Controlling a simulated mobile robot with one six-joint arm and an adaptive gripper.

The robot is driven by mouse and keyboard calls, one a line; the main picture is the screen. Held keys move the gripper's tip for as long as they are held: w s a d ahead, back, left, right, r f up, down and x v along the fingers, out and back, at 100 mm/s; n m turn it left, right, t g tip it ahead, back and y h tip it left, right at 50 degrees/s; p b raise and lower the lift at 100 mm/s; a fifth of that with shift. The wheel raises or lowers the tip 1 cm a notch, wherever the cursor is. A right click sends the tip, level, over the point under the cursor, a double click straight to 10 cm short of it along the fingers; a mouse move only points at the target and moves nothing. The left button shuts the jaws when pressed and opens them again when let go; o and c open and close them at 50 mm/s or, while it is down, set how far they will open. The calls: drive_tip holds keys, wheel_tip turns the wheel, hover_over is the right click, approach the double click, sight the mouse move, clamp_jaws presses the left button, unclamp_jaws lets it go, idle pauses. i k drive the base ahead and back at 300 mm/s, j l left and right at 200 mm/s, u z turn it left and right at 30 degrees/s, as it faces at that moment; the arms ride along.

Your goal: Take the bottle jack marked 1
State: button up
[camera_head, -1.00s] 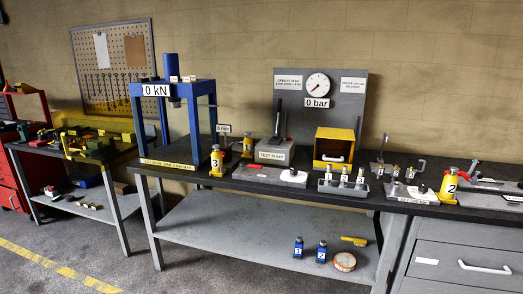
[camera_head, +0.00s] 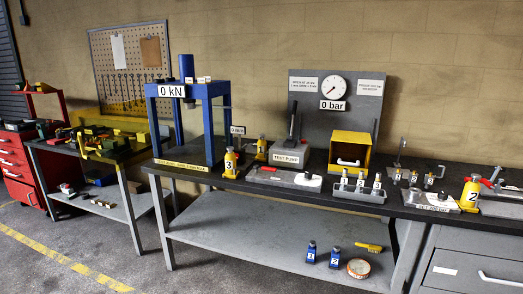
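A yellow bottle jack marked 3 (camera_head: 231,163) stands upright on the dark workbench, just right of the blue press. A second yellow jack (camera_head: 262,149) stands behind it to the right, and I cannot read a mark on it. A third yellow jack, marked 2 (camera_head: 470,196), stands near the right end of the bench. No yellow jack shows a readable 1. My gripper is not in view.
The blue press (camera_head: 187,88), grey test pump (camera_head: 290,156), yellow open box (camera_head: 351,137) and small-bottle tray (camera_head: 352,195) crowd the bench. Two small blue bottles (camera_head: 311,252) (camera_head: 335,258) sit on the lower shelf (camera_head: 235,225). The floor in front is clear.

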sight(262, 156)
drive_tip(key=i+j, duration=0.3)
drive_tip(key=i, duration=0.2)
drive_tip(key=i+j, duration=0.3)
drive_tip(key=i, duration=0.15)
drive_tip(key=i+j, duration=0.3)
drive_tip(key=i, duration=0.2)
drive_tip(key=i+j, duration=0.3)
drive_tip(key=i, duration=0.15)
drive_tip(key=i+j, duration=0.3)
drive_tip(key=i, duration=0.2)
drive_tip(key=i+j, duration=0.3)
drive_tip(key=i, duration=0.15)
drive_tip(key=i+j, duration=0.3)
drive_tip(key=i, duration=0.2)
